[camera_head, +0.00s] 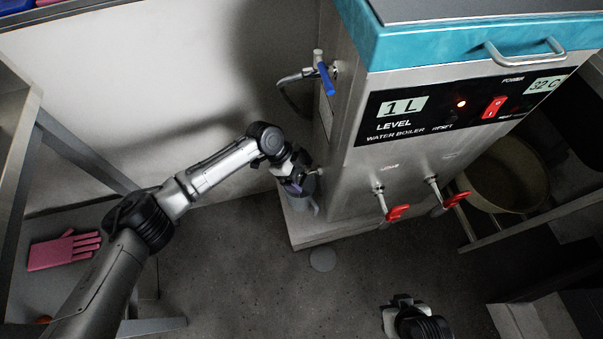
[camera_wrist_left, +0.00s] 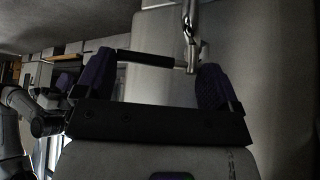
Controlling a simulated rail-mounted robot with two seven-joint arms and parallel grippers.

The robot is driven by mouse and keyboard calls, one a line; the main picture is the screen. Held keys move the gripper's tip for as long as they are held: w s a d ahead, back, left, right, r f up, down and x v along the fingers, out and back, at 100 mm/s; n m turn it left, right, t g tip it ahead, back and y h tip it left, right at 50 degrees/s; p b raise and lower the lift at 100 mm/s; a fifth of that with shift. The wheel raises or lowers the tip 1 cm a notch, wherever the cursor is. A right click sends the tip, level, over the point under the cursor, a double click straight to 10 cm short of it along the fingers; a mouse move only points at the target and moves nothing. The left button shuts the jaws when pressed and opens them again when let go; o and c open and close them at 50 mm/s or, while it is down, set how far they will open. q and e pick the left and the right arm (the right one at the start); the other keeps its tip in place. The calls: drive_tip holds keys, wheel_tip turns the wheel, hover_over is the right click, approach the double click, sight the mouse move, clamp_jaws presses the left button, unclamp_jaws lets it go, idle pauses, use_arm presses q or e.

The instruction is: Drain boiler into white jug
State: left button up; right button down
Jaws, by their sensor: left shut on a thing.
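The water boiler (camera_head: 372,175) is a steel box with a teal top band, and its display reads 1 L. My left gripper (camera_head: 297,180) is low at the boiler's left side. In the left wrist view, its purple fingers (camera_wrist_left: 155,78) are apart with a black lever (camera_wrist_left: 145,58) spanning between them. The lever meets a metal drain tap (camera_wrist_left: 191,40). The gripper is shut on this lever. A greyish vessel (camera_head: 298,203), perhaps the white jug, shows partly below the gripper; its contents are hidden. My right gripper (camera_head: 405,318) is at the bottom edge, its fingers unclear.
Two red-handled taps (camera_head: 397,212) (camera_head: 455,199) are on the boiler's front. A blue-handled valve (camera_head: 326,80) with a hose is on its left side. A large pot (camera_head: 505,178) stands right. A pink glove (camera_head: 64,250) lies left. The floor (camera_head: 235,285) before the boiler is mostly clear.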

idle(0.3)
use_arm(q)
drive_tip(key=shift+w+a+m+g+y, duration=0.25)
drive_tip(key=shift+m+g, duration=0.2)
drive_tip(key=shift+m, duration=0.5)
drive_tip(key=shift+w+a+m+g+y, duration=0.2)
drive_tip(key=shift+m+g, duration=0.25)
drive_tip(key=shift+m, duration=0.5)
